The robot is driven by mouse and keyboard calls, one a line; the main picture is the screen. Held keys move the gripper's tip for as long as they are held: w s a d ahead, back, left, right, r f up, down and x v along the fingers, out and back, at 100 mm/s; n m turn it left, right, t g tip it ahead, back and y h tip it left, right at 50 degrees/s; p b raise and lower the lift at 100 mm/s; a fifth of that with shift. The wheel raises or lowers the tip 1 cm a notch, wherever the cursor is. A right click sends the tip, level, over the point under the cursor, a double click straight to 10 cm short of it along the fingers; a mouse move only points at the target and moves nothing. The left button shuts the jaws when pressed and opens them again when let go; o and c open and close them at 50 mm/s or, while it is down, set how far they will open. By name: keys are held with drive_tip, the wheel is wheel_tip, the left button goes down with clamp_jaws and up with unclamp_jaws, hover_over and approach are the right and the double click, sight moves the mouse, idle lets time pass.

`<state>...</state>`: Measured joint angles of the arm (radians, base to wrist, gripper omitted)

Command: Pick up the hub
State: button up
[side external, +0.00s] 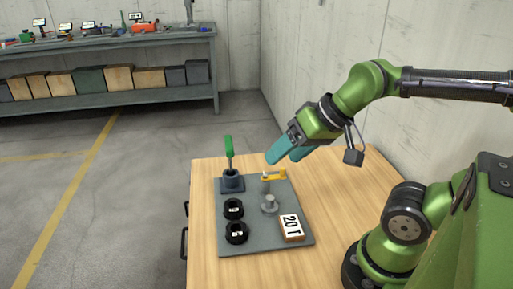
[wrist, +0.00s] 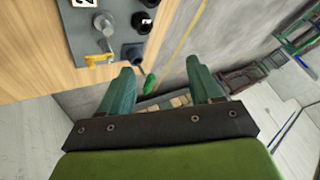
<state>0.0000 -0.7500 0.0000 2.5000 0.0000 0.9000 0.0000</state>
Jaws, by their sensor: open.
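On the grey plate (side external: 262,238) stands a grey round flanged piece with a short stub (side external: 269,204), which looks like the hub; no label confirms it. It also shows in the wrist view (wrist: 103,22) at upper left, beside a yellow arm (wrist: 100,60). In the side external view the yellow arm (side external: 272,175) sits on a grey post just behind the flanged piece. My gripper (side external: 284,156) is open and empty, with teal fingers apart, above the plate's back edge. In the wrist view my gripper (wrist: 160,64) has nothing between its fingertips.
A "20T" block (side external: 291,227) is front right. The wooden table (side external: 340,195) is clear to the right.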

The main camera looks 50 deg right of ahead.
drive_tip(key=o, duration=0.3)
drive_tip(key=n+g+h, duration=0.2)
drive_tip(key=n+g, duration=0.2)
drive_tip(key=g, duration=0.3)
hover_over(233, 205)
drive_tip(key=s+a, duration=0.1)
drive_tip(key=a, duration=0.1)
wheel_tip(233, 205, down, 6)
drive_tip(key=f, duration=1.1)
drive_tip(key=shift+s+d+f, duration=0.1)
drive_tip(key=shift+s+f, duration=0.2)
drive_tip(key=shift+f, duration=0.1)
drive_tip(key=shift+d+f, duration=0.15)
drive_tip(key=shift+f, duration=2.35)
